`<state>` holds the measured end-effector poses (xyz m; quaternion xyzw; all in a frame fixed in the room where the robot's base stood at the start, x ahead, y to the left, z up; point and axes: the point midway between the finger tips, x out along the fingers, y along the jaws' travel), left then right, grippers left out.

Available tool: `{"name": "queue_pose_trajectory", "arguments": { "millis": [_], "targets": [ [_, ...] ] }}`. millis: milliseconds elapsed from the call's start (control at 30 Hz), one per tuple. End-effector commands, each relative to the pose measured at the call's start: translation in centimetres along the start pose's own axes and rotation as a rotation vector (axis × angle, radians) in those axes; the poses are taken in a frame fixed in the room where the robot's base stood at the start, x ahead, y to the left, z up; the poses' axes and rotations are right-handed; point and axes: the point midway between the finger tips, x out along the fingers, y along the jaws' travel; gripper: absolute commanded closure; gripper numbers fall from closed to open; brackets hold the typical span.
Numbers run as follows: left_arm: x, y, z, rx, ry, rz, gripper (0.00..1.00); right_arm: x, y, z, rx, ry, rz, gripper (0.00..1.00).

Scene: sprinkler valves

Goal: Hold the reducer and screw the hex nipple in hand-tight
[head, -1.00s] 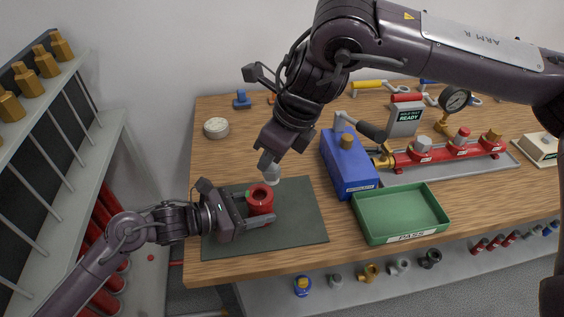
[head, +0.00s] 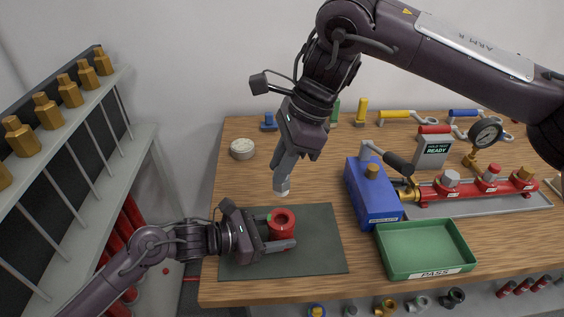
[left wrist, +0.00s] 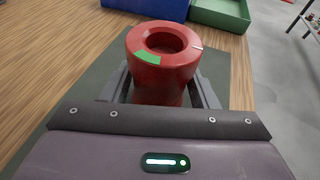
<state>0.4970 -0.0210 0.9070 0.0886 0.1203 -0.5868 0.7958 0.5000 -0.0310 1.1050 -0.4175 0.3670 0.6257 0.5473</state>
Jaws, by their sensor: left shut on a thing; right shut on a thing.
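The red reducer (head: 283,222) stands upright on the dark mat (head: 325,235), its round opening facing up. My left gripper (head: 284,234) is shut on it from the side. In the left wrist view the reducer (left wrist: 160,75) sits between the fingers, with a green patch and a thin white mark on its rim. My right gripper (head: 284,178) points down above the reducer, shut on a small light-grey piece (head: 282,187), apparently the hex nipple. A gap shows between this piece and the reducer's opening. Its shape is mostly hidden by the fingers.
A blue box (head: 372,200) and a green PASS tray (head: 425,245) stand right of the mat. A red manifold (head: 470,188) with a gauge (head: 486,132) lies beyond. A round white tin (head: 242,149) is at the back left. A rack with brass fittings (head: 45,110) stands left.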

Motion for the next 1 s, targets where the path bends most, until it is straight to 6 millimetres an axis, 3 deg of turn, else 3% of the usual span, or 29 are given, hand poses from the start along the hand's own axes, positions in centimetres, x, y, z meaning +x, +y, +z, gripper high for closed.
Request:
{"name": "queue_pose_trajectory", "arguments": {
  "millis": [700,1000],
  "targets": [
    [0.0,0.0,0.0,0.000,0.000,0.001,0.73,5.4,0.0,-2.2,0.004,-0.005,0.001,1.00],
    [0.0,0.0,0.0,0.000,0.000,0.001,0.73,6.4,0.0,-2.7,0.003,-0.004,-0.001,1.00]
  ]
}}
